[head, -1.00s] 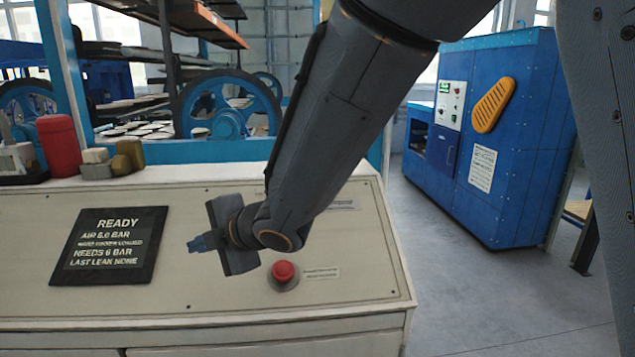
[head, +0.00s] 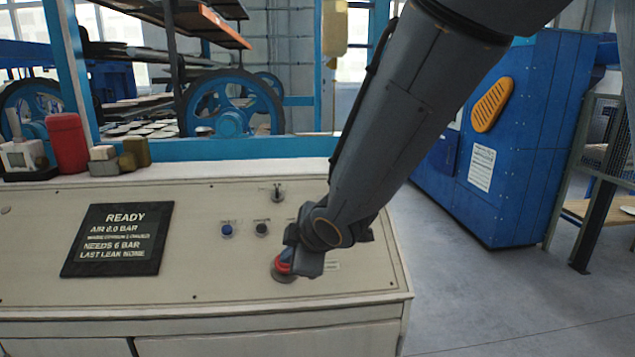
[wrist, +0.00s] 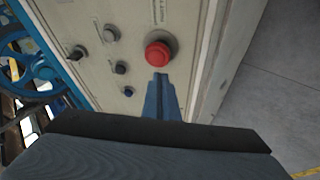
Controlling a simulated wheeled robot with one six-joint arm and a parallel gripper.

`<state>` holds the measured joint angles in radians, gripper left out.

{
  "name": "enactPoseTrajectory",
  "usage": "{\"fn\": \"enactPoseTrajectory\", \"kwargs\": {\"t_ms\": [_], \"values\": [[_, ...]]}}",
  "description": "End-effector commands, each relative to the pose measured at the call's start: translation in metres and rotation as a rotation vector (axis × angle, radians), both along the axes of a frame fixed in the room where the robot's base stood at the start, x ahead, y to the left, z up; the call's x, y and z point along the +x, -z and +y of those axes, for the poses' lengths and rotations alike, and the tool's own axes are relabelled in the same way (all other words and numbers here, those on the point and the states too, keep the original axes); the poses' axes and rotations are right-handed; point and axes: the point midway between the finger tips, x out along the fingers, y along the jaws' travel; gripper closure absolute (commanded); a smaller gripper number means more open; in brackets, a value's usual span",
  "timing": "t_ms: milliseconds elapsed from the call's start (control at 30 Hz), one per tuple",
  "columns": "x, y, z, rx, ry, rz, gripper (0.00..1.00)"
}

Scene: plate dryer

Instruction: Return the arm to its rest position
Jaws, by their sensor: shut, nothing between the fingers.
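My gripper (head: 287,256) is over the right part of the cream control panel (head: 200,280), in front of the red push button (head: 284,273) in the head view. In the wrist view my gripper (wrist: 161,82) shows as narrow blue fingers, shut and empty, with their tips close below the red button (wrist: 158,52). I cannot tell whether the tips touch the panel. My arm reaches down from the upper right of the head view.
A dark display (head: 118,240) reads READY. A blue button (head: 227,230), a black button (head: 262,229) and a key-like switch (head: 278,193) are on the panel. A red cylinder (head: 66,145) stands on the ledge. A blue cabinet (head: 510,150) stands behind right; grey floor (head: 480,300) is clear.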

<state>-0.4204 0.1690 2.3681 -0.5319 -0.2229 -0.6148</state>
Motion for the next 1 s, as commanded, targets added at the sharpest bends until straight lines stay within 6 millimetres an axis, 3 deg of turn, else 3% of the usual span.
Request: {"fn": "enactPoseTrajectory", "kwargs": {"t_ms": [33, 167, 300, 400, 500, 633, 1000], "values": [[-0.001, 0.008, -0.029, 0.007, 0.103, 0.056, 1.00], [-0.019, 0.033, -0.110, 0.047, 0.442, 0.240, 1.00], [-0.066, 0.058, -0.187, 0.112, 0.840, 0.457, 1.00], [-0.106, 0.070, -0.225, 0.166, 1.103, 0.596, 1.00], [-0.141, 0.077, -0.245, 0.212, 1.306, 0.707, 1.00], [-0.167, 0.080, -0.254, 0.246, 1.456, 0.789, 1.00], [-0.174, 0.081, -0.255, 0.253, 1.489, 0.810, 1.00]]}}
